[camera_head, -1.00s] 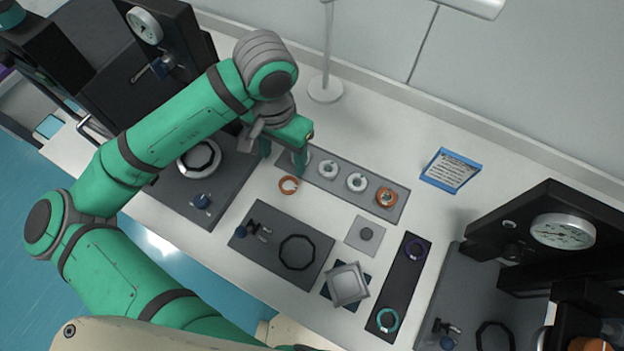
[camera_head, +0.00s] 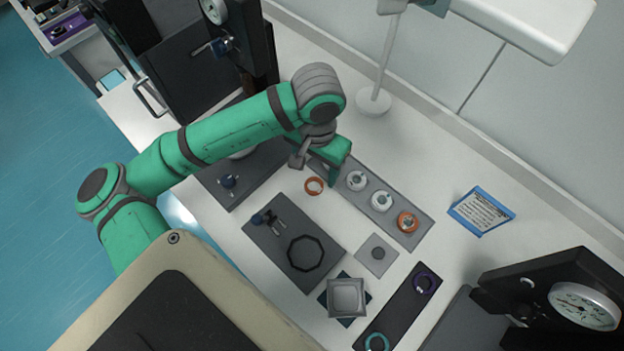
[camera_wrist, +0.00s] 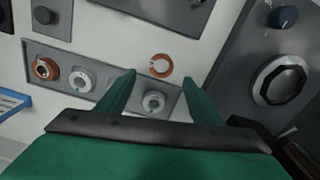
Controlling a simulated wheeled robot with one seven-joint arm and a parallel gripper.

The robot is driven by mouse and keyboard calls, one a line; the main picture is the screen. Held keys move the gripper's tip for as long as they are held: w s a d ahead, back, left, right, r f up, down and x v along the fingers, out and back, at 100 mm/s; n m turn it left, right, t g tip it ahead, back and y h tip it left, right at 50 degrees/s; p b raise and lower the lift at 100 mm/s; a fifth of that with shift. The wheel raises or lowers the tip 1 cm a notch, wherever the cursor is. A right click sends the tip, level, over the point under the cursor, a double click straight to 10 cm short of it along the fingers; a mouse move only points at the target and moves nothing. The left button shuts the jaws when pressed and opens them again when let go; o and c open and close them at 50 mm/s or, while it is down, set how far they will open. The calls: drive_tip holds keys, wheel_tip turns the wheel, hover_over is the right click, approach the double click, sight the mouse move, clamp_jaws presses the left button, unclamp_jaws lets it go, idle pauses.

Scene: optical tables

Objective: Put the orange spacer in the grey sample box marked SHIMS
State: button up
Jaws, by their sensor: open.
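A loose orange ring with a gap (camera_head: 314,186) lies flat on the white table, just in front of a grey strip plate (camera_head: 335,175); it also shows in the wrist view (camera_wrist: 160,65). A second orange ring (camera_head: 408,221) sits on the strip plate's right end, also in the wrist view (camera_wrist: 45,68). My gripper (camera_head: 315,172) is open and empty above the strip's left end. In the wrist view its fingertips (camera_wrist: 154,82) flank a white ring (camera_wrist: 153,101), with the loose orange ring just beyond. A grey square box (camera_head: 347,297) stands on a dark blue mat; no SHIMS marking is readable.
More white rings (camera_head: 381,201) sit on the strip plate. A dark grey plate (camera_head: 285,232) holds a black octagonal ring. A black strip (camera_head: 400,310) carries purple and teal rings. A blue-edged card (camera_head: 481,211), a lamp stand (camera_head: 374,102) and black gauge machines (camera_head: 550,290) stand around.

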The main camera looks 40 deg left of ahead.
sight(314, 184)
drive_tip(key=shift+s+a+f, duration=0.2)
drive_tip(key=shift+s+f, duration=0.1)
drive_tip(key=shift+f, duration=0.25)
drive_tip(key=f, duration=0.4)
drive_tip(key=shift+w+d+f, duration=0.1)
drive_tip(key=shift+w+d, duration=0.05)
drive_tip(key=shift+d, duration=0.15)
drive_tip(key=shift+a+f, duration=0.2)
drive_tip(key=shift+f, duration=0.3)
